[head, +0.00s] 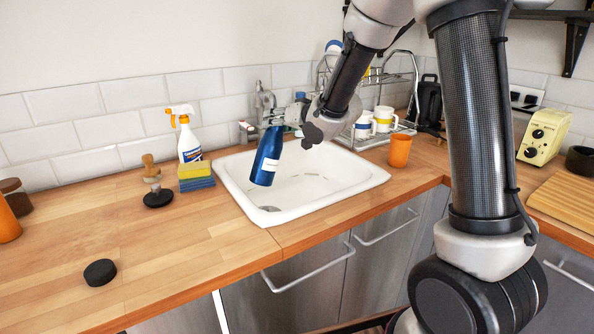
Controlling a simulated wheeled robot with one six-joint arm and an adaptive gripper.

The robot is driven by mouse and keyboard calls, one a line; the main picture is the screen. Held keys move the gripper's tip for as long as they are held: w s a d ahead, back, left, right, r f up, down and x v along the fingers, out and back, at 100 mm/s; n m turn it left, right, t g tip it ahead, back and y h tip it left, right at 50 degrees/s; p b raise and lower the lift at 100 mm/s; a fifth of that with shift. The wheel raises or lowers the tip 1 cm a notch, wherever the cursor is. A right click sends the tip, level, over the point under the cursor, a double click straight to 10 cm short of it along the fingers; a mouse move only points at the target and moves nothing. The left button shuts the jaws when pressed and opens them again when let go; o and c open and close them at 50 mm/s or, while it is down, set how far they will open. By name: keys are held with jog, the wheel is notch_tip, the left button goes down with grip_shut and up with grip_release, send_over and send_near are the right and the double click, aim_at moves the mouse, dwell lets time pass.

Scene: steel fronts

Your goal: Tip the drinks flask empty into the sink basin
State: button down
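The blue drinks flask (267,158) with a white label hangs over the left part of the white sink basin (357,186). It leans slightly, its lower end toward the left, above the basin. I cannot make out its mouth or any liquid. My gripper (292,116) comes in from the right and is shut on the flask near its upper end. The fingertips are small and partly hidden behind the flask and the wrist.
A faucet (264,104) stands behind the flask. A spray bottle (188,140), sponges (196,178) and a brush (157,190) stand left of the sink. An orange cup (399,151) and a dish rack (405,78) are at right. A black disc (100,272) lies on the left counter.

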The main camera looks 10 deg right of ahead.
jog(key=shift+r+n, duration=0.15)
jog(key=shift+n, duration=0.25)
jog(key=shift+r+n+t+h, duration=0.4)
jog(key=shift+r+n+h, duration=0.1)
jog(key=shift+n+h, duration=0.1)
jog(key=shift+w, duration=0.1)
jog(key=shift+r, duration=1.45)
